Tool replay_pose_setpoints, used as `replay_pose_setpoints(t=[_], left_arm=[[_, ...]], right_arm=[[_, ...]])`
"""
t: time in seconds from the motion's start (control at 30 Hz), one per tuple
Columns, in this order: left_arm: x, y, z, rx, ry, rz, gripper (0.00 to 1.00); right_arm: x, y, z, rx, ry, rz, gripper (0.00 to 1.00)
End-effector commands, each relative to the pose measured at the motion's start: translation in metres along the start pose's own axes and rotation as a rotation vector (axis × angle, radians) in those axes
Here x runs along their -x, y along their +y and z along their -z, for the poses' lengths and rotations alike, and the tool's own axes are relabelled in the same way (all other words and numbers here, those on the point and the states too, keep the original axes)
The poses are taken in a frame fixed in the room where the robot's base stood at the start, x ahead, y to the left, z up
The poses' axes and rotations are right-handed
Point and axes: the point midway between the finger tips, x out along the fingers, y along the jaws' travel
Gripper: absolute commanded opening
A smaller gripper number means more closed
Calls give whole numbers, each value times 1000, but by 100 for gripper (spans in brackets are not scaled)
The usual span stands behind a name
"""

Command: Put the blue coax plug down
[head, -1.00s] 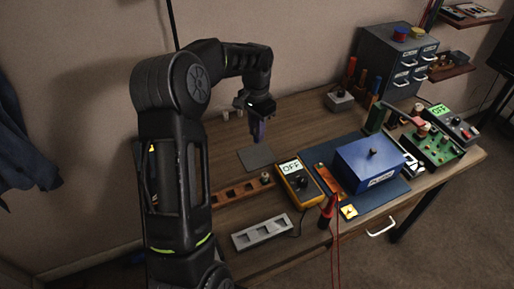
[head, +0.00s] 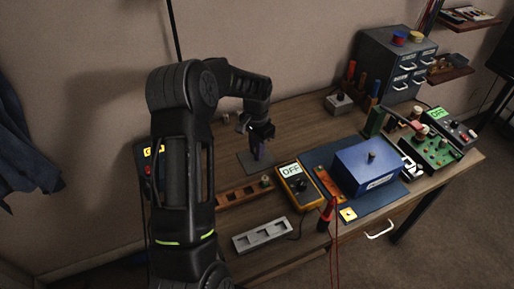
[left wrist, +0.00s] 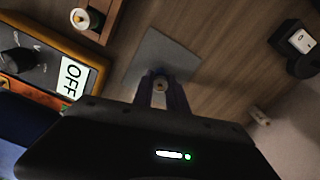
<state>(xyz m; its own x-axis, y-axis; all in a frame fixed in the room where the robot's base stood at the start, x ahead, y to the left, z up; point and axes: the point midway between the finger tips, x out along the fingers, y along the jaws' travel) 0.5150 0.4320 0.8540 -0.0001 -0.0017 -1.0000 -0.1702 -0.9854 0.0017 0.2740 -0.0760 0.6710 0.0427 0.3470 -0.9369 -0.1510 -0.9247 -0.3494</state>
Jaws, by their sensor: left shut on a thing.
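My right gripper is not in view.
A wooden holder (head: 232,197) with a knob at one end and a yellow multimeter (head: 297,186) reading OFF stand close by. A grey slotted block (head: 262,236) lies nearer. A blue box (head: 367,168) stands right. Bare bench lies behind the pad.

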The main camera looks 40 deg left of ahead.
Motion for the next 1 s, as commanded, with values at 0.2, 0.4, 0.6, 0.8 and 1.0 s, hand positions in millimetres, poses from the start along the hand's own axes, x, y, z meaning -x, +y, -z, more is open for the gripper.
replay_pose_setpoints(t=[0.2, 0.4, 0.6, 0.8, 1.0], left_arm=[[-3, 0, 0, 0, 0, 0, 0], [-3, 0, 0, 0, 0, 0, 31], [-3, 0, 0, 0, 0, 0, 40], [-1, 0, 0, 0, 0, 0, 40], [14, 0, 1, 1, 3, 2, 40]], right_arm=[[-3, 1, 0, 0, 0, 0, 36], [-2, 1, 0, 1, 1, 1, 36], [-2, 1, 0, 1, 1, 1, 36], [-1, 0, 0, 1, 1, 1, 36], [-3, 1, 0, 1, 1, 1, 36]])
